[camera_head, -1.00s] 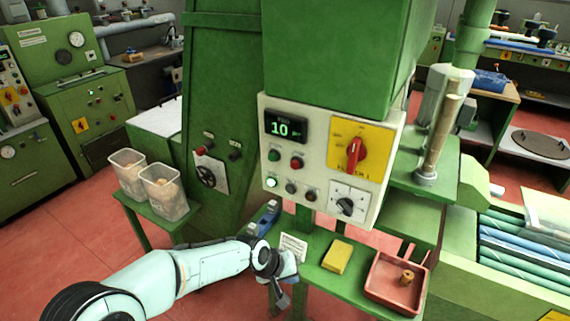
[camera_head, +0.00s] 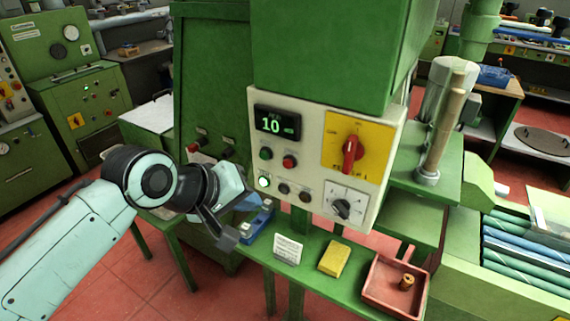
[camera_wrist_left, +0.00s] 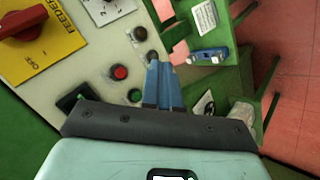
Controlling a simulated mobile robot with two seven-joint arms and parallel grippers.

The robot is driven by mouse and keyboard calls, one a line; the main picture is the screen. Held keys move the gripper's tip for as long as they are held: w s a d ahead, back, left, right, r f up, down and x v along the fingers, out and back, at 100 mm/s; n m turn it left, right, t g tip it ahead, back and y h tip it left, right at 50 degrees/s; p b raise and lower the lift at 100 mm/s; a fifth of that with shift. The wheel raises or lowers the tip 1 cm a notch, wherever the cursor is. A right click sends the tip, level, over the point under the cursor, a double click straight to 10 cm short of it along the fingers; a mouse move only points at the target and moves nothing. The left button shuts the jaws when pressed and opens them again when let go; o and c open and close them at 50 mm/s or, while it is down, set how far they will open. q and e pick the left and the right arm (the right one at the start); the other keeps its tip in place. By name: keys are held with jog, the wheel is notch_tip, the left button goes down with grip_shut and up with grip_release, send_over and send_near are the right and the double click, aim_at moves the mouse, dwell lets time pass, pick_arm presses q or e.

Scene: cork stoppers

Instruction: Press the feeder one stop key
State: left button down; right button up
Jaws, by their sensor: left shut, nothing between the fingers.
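The feeder 1 control panel (camera_head: 313,199) is a cream plate on a green machine. Its red button (camera_head: 289,161) sits right of a green button (camera_head: 266,153), under the display. The red button also shows in the left wrist view (camera_wrist_left: 119,72), left of my fingers. My left gripper (camera_head: 253,203) is shut and empty, just left of the panel's lower left corner. In the left wrist view its blue fingers (camera_wrist_left: 162,60) are together, overlapping the lower row of buttons and apart from the red button. My right gripper is in neither view.
A yellow plate with a red rotary switch (camera_head: 353,152) and a black selector knob (camera_head: 342,208) are on the panel's right. Below are a blue device (camera_head: 258,224), a small sign (camera_head: 288,250), a yellow block (camera_head: 334,258) and a red tray (camera_head: 370,287) holding a cork.

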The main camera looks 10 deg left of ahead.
aim_at(288, 164)
pick_arm(q)
jog(key=w+d+p, duration=0.3)
jog(key=w+p, duration=0.1)
jog(key=w, duration=0.4)
jog(key=shift+w, duration=0.2)
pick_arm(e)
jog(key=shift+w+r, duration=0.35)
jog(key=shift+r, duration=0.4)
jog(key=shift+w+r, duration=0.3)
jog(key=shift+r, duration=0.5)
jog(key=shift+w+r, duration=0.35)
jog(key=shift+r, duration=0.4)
pick_arm(q)
jog(key=shift+d, duration=0.1)
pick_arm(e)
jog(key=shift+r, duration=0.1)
pick_arm(q)
jog(key=shift+w+d+p, duration=0.1)
jog(key=shift+w+p, duration=0.25)
jog(key=shift+w, duration=0.1)
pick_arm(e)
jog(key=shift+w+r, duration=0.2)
